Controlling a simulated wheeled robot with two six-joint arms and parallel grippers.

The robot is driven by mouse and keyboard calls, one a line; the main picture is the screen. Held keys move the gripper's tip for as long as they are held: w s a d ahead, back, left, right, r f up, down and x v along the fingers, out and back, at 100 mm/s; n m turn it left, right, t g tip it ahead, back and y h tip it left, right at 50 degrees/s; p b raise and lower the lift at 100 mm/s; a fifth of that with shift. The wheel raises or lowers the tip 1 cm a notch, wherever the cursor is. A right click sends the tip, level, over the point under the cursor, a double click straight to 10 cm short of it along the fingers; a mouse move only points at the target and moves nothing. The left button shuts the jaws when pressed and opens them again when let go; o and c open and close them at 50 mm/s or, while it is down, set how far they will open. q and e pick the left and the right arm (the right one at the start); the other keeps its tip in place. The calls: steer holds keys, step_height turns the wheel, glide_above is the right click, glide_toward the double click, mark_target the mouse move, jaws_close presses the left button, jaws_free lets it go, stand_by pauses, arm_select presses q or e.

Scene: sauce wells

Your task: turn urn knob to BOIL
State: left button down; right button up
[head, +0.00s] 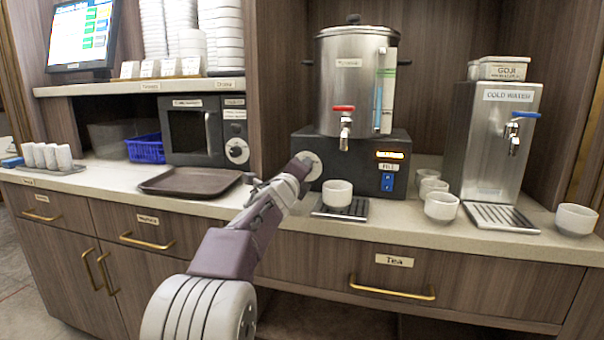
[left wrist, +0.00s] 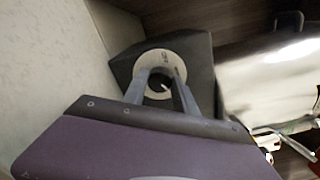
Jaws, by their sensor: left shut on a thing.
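The steel urn (head: 350,75) stands on a dark base (head: 362,152) at the back of the counter. A round pale dial (head: 313,168) is on the left of the base's front. My left gripper (head: 303,162) reaches up to this dial and partly covers it. In the left wrist view the two fingers of my left gripper (left wrist: 160,88) are shut on the dark knob in the middle of the dial (left wrist: 160,57). The dial's lettering is too small to read, so I cannot tell its setting. My right gripper is not in view.
A white cup (head: 338,193) stands on a drip tray (head: 340,211) below the red-handled tap (head: 345,120). Several more cups and a cold water dispenser (head: 497,140) are to the right. A brown tray (head: 190,182) lies left, before the microwave (head: 192,132).

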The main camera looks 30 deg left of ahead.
arm_select(q)
steer(key=shift+f, duration=0.1)
stand_by(0.3)
steer(key=c, duration=1)
jaws_free()
steer(key=shift+s+d, duration=0.1)
steer(key=shift+s, duration=0.3)
steer(key=v, duration=0.8)
steer(key=shift+s+d, duration=0.1)
